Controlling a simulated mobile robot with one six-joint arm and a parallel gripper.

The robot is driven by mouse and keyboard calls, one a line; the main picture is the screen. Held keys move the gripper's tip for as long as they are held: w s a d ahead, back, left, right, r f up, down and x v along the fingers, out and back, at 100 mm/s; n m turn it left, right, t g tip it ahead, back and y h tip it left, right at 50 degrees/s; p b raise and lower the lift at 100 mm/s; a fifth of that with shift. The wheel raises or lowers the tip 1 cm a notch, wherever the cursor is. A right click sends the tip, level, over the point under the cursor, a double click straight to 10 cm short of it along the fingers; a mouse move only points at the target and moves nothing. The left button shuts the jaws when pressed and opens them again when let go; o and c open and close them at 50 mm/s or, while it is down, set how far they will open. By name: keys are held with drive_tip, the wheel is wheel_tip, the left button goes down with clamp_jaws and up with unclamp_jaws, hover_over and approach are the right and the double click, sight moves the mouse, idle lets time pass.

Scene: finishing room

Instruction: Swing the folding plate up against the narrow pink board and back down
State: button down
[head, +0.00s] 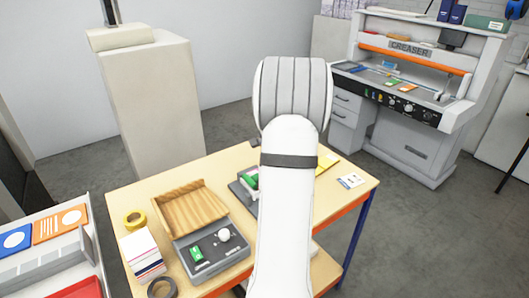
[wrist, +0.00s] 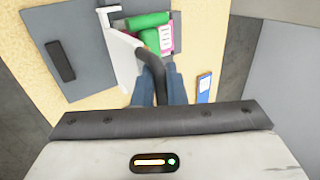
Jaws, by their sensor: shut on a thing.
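In the wrist view, my gripper (wrist: 157,86) is shut on a curved black handle (wrist: 153,62). The handle appears to belong to a white plate (wrist: 125,62), seen nearly edge-on, which I take as the folding plate; its exact tilt is hard to tell. The narrow pink board (wrist: 166,38) shows just beyond the handle, beside green pieces (wrist: 147,20), on a grey base (wrist: 75,30). Whether plate and board touch is unclear. In the head view, my arm hides the gripper, the plate and the board; only part of the base and a green piece (head: 251,179) show.
The wooden table (head: 130,195) also carries a wooden tray (head: 185,208), a grey control box (head: 215,250), a card stack (head: 142,252) and tape rolls (head: 135,219). A small card (head: 351,180) lies at the right. A creaser machine (head: 400,100) stands behind.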

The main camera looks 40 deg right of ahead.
drive_tip(key=c, duration=1.7)
unclamp_jaws()
drive_tip(key=shift+o, duration=0.6)
drive_tip(key=b+v, duration=0.2)
drive_tip(key=v, duration=0.6)
